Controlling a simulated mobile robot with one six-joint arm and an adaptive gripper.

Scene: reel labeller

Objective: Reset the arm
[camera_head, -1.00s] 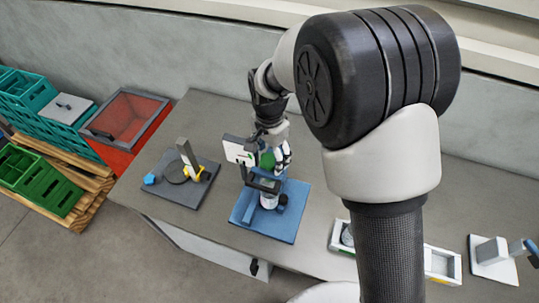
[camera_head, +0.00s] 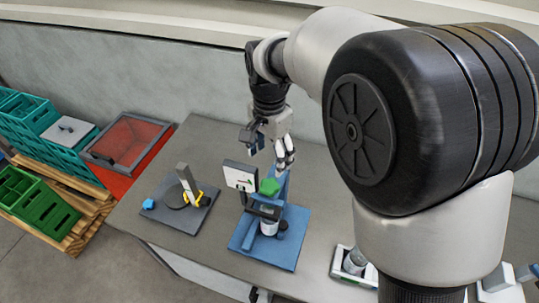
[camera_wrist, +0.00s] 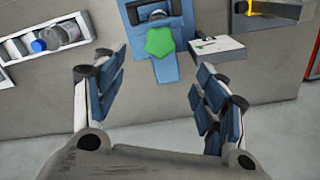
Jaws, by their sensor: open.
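My gripper (camera_head: 284,157) is in the upper middle of the head view, raised just behind and above the reel labeller (camera_head: 263,235). The labeller has a blue base plate, a white panel and a green knob-like part (camera_head: 269,187) on top. In the wrist view, my gripper's two blue-padded fingers (camera_wrist: 152,95) are spread wide with nothing between them. The green part also shows there (camera_wrist: 160,42), beyond the fingertips. My arm hides much of the right side of the head view.
A dark plate with a grey post and yellow piece (camera_head: 178,222) stands left of the labeller. A red bin (camera_head: 128,142), teal crates (camera_head: 28,112) and a green crate (camera_head: 32,208) stand at the left. A white tray with bottles (camera_wrist: 42,42) lies beside the labeller.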

